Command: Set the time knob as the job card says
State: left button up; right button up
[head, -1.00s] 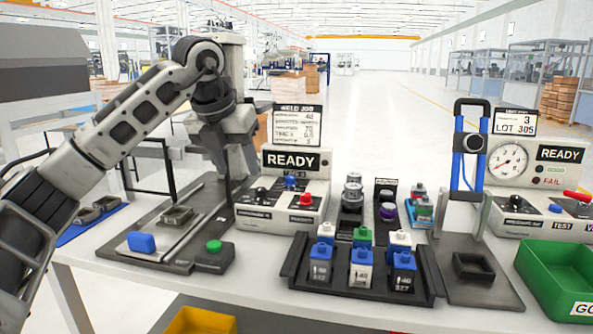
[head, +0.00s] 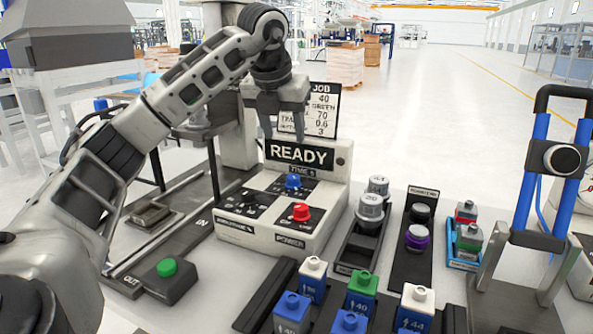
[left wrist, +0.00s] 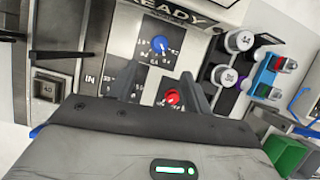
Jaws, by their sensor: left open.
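The blue time knob (head: 293,182) sits on the white welder box (head: 325,215), below the READY display and the TIME S label. It also shows in the left wrist view (left wrist: 160,45), with a pale pointer line; its exact setting is too small to read. The job card (head: 322,112) stands behind the box. Its values seem to read 40, GREEN, 70, 0.6 and 3, with row names partly covered by my gripper. My left gripper (head: 284,132) is open and empty, above the box and apart from the knob. My right gripper is out of view.
A red power knob (head: 301,212) sits in front of the blue one, and a black knob (head: 251,195) to its left. A green button box (head: 167,268) is at front left. Grey weights (head: 370,208) and several capped bottles (head: 362,285) stand right and front.

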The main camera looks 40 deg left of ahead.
aim_at(293, 176)
pick_arm(q)
jog(key=x, duration=1.2)
jog(key=shift+w+f, duration=0.15)
jog(key=shift+f, duration=0.15)
jog(key=c, duration=1)
